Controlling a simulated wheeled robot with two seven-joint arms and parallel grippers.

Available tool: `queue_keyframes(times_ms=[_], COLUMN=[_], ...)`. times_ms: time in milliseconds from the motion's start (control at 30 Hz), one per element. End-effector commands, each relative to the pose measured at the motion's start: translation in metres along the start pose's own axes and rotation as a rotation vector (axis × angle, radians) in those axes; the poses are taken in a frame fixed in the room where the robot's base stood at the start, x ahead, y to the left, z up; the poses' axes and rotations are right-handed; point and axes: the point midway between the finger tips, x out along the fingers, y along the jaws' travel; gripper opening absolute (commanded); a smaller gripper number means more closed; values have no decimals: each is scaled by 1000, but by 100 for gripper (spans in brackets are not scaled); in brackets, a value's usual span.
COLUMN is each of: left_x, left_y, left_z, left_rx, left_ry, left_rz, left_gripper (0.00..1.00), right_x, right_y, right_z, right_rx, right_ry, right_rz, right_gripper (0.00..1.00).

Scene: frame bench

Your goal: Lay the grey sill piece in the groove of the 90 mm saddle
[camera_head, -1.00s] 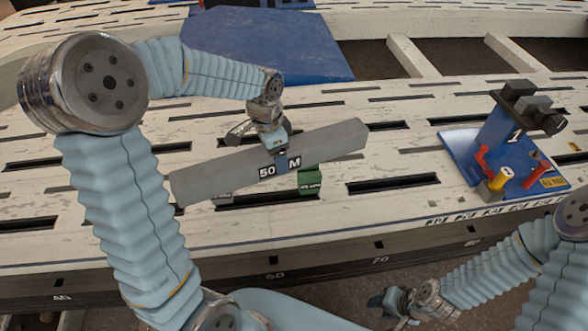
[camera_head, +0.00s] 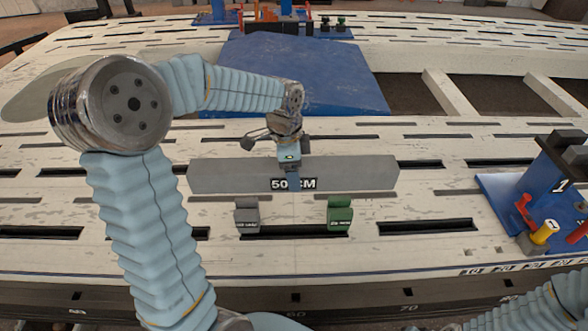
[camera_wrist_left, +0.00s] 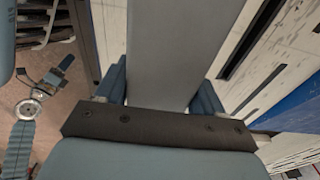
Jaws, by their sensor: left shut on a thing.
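The grey sill piece (camera_head: 225,175) is a long bar marked "50 CM". It lies level across the head view, above the bench and behind two small saddles. My left gripper (camera_head: 290,166) is shut on its middle from above; in the left wrist view the sill piece (camera_wrist_left: 172,50) runs away between the fingers. A grey saddle (camera_head: 246,215) and a green saddle (camera_head: 339,213) stand apart on the bench, nearer to me than the bar. Their labels are too small to read surely. My right gripper (camera_wrist_left: 48,80) shows small at the left wrist view's left edge; its jaw state is unclear.
A blue stand (camera_head: 540,205) with red and yellow parts is on the right of the slotted bench (camera_head: 120,260). A blue panel (camera_head: 300,75) lies behind my left gripper. Open gaps (camera_head: 480,100) show at the back right. The bench's front edge is just before the saddles.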

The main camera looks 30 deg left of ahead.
Motion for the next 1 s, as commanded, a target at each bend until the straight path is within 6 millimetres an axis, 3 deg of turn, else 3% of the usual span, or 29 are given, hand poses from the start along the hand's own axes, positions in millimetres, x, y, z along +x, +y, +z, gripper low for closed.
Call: queue_keyframes(times_ms=[1000], left_x=[78], left_y=[-1], left_z=[9], left_rx=[-1], left_ry=[2], left_rz=[-4], left_gripper=[0], right_x=[47], right_y=[35], right_z=[-9], right_rx=[22], right_ry=[26], right_rz=[23], right_gripper=[43])
